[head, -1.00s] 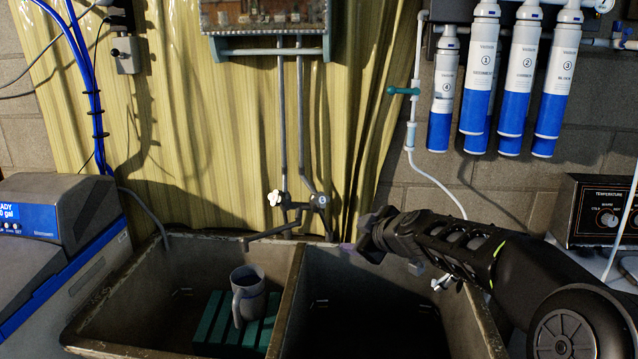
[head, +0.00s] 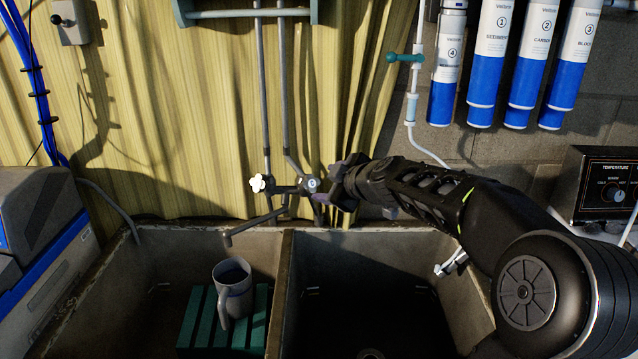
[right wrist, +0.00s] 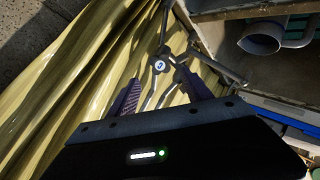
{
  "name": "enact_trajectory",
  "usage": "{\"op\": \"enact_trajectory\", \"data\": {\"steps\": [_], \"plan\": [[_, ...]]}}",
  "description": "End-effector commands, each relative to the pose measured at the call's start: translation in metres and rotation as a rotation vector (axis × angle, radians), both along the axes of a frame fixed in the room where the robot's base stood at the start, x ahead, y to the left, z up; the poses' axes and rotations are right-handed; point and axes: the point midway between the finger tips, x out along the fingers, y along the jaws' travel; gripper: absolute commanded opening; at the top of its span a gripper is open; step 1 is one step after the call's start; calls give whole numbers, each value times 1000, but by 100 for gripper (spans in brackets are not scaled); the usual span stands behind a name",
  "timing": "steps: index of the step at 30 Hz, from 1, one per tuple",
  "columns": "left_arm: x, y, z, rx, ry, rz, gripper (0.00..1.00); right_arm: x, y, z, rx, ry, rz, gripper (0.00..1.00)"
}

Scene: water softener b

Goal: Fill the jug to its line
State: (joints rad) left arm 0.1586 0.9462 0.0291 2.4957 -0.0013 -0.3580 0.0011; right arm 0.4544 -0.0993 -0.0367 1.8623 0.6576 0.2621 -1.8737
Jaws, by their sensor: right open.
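The grey jug (head: 233,292) stands upright on a teal slatted rack (head: 196,318) in the left basin, below the tap spout (head: 253,226). Its fill line cannot be made out. The jug's round mouth also shows in the right wrist view (right wrist: 262,40). The wall tap has a white cross handle (head: 260,184) at left and a round marked cap (head: 312,185) at right. My right gripper (head: 328,192) is just right of that cap. In the right wrist view my right gripper (right wrist: 160,92) is open and empty, with the marked cap (right wrist: 160,66) beyond its fingertips. My left gripper is out of view.
The right basin (head: 350,300) looks empty and dark. A teal-handled valve (head: 404,57) and blue-and-white filter cartridges (head: 487,60) hang on the right wall. A temperature box (head: 600,185) is at far right. A yellow curtain (head: 200,120) hangs behind the tap.

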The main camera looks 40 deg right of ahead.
Motion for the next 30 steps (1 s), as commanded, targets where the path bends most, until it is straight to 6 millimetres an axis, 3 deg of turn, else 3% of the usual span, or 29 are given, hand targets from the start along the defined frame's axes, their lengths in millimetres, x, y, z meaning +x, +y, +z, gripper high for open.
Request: {"op": "enact_trajectory", "data": {"steps": [19,30], "plan": [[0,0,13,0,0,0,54,74,-12,-39,3,3,-2,58],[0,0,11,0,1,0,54,73,-11,-39,0,0,0,29]]}}
